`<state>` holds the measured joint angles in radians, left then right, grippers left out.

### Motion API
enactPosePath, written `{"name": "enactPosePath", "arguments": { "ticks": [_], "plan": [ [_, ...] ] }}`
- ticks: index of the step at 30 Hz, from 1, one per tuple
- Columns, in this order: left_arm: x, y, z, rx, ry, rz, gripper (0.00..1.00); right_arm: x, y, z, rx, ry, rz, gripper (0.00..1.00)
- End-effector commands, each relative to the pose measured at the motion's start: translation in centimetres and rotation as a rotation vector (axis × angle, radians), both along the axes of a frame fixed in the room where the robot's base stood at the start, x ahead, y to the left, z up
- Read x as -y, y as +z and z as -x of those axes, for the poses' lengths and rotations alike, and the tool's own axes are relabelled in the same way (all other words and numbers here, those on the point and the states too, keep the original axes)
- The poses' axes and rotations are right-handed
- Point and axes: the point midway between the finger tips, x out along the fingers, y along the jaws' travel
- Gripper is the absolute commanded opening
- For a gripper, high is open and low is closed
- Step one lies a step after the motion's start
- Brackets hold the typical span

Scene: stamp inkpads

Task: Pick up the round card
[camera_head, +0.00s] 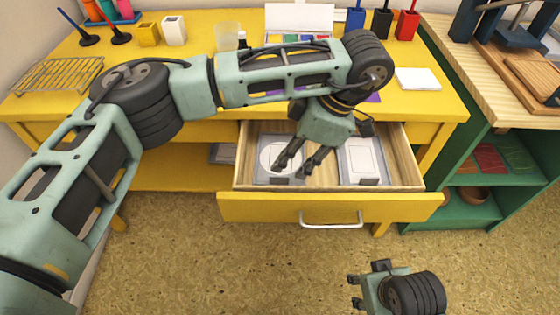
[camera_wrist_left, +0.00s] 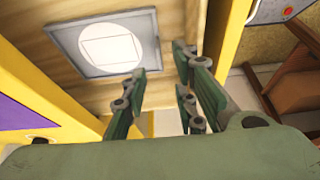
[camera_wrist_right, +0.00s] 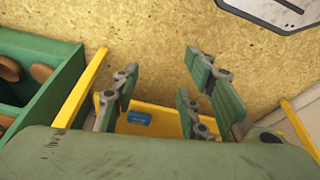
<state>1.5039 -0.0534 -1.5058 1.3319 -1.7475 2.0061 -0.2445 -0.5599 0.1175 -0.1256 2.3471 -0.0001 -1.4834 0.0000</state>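The round card (camera_head: 268,157) is a white disc in a square grey tray inside the open drawer, on the left. It also shows in the left wrist view (camera_wrist_left: 113,42), with a thin square outline on it. My left gripper (camera_head: 291,169) is open and empty, reaching down over the drawer. My right gripper (camera_head: 355,291) is open and empty, above the floor in front of the desk.
A white rectangular card (camera_head: 364,155) in a grey holder lies at the drawer's right. The drawer front (camera_head: 270,209) has a white handle. The yellow desktop (camera_head: 430,100) holds a wire rack (camera_head: 58,75), stamps and a white pad (camera_head: 417,79). A green shelf (camera_head: 470,210) stands right.

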Motion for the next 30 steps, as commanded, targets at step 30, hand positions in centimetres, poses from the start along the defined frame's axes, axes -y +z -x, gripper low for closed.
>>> {"name": "enactPosePath", "arguments": {
  "ticks": [30],
  "plan": [
    [-2.1,-5.8,-0.1,-0.001,-0.001,0.005,0.01,0.2,2.8,0.9,0.015,-0.002,0.000,0.40]
  ]
}}
